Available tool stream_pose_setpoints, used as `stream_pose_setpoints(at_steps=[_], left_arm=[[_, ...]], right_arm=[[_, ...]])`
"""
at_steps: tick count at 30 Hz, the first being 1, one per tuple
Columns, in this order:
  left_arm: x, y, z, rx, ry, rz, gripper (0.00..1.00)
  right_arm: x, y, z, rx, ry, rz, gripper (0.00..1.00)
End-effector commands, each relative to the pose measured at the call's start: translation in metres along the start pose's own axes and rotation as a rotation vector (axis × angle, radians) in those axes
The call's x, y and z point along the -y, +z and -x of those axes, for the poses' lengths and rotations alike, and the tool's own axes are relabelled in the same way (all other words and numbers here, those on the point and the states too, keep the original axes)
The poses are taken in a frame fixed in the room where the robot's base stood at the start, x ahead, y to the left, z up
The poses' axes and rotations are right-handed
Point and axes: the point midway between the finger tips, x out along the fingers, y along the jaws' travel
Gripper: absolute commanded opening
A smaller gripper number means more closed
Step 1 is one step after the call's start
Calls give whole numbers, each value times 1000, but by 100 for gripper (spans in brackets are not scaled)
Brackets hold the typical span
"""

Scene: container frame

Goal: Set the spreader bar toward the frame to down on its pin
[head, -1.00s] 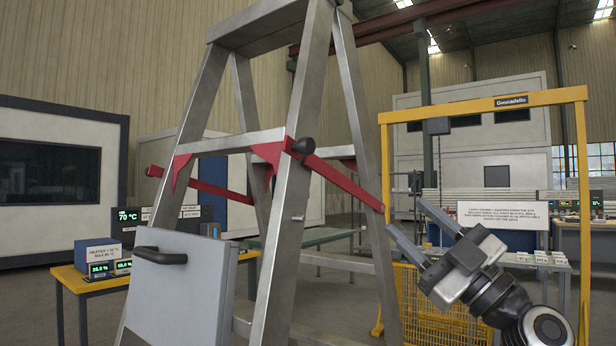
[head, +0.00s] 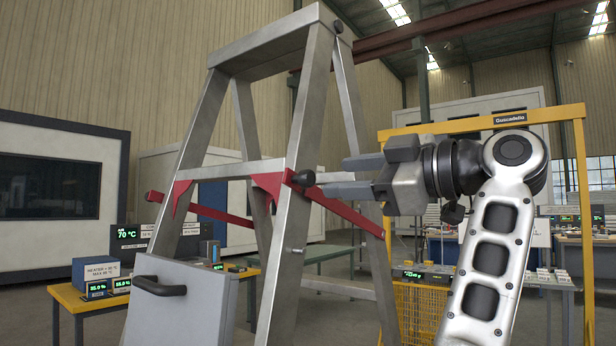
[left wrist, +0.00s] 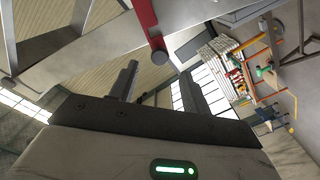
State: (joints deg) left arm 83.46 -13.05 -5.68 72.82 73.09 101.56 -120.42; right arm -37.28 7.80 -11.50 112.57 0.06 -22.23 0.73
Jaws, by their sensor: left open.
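A silver stepladder has two red spreader bars. The near red spreader bar (head: 342,212), on the side toward the yellow frame, slopes from a dark knob (head: 304,178) at the near leg down to the right-hand leg. In the left wrist view the bar (left wrist: 145,18) ends in the knob (left wrist: 158,56), just beyond my fingertips. A small peg (head: 293,250) sticks out of the near leg below. My left gripper (head: 333,176) is open, its fingers pointing left at the knob, with nothing seen between them. Whether they touch the knob, I cannot tell. My right gripper is out of view.
The far red bar (head: 205,211) spans the ladder's left side. A grey box with a dark handle (head: 160,286) stands in front of the ladder. A yellow frame (head: 583,220) rises behind my arm. A yellow table (head: 70,298) with displays is at left.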

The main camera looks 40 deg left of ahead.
Motion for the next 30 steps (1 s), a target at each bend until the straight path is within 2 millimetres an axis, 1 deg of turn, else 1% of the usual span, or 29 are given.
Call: stream_pose_setpoints(at_steps=[1,6,9,12,17,24,26,27,29,30], left_arm=[[-1,-1,-13,-4,-4,1,48],[-1,-2,-46,-4,-2,0,48],[-1,-1,-60,-3,-1,-1,48],[-1,-1,-69,-2,-1,1,48],[0,0,-76,-1,1,1,48],[0,0,-76,-1,1,1,48],[0,0,-76,-1,1,0,31],[0,0,-76,-1,1,0,20],[0,0,-76,-1,1,0,3],[0,0,-76,0,1,0,0]], right_arm=[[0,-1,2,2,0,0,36],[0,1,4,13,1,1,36],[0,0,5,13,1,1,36],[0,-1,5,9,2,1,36],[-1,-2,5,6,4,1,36],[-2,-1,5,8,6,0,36],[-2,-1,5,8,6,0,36],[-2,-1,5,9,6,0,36],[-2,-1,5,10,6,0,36],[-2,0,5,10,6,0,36]])
